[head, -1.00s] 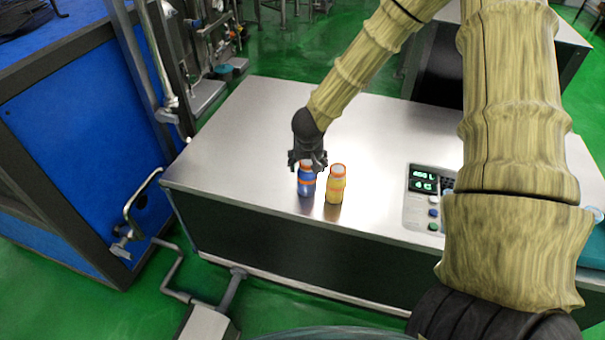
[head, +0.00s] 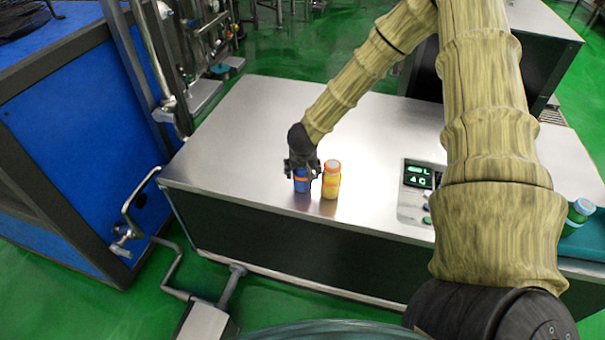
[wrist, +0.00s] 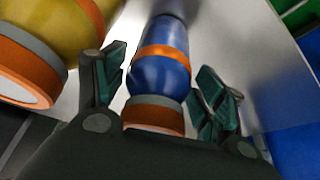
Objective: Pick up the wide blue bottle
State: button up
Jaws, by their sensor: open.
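The wide blue bottle (head: 301,184) stands upright on the steel counter, with an orange band and an orange cap area. My gripper (head: 302,168) is right over its top and hides the cap in the head view. In the wrist view the blue bottle (wrist: 162,75) lies between my two open fingers (wrist: 166,92), with a gap seen on the right side and a smaller one on the left. The fingers are not closed on it.
A yellow bottle (head: 331,180) with orange bands stands close to the right of the blue one; it also shows in the wrist view (wrist: 55,45) beside the left finger. The steel counter (head: 240,130) is clear behind. A control panel (head: 416,190) lies to the right.

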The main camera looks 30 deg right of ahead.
jog(key=shift+x, duration=1.2)
jog(key=shift+s, duration=0.1)
jog(key=c, duration=1.1)
jog(key=shift+o, duration=0.2)
jog(key=shift+r, duration=0.1)
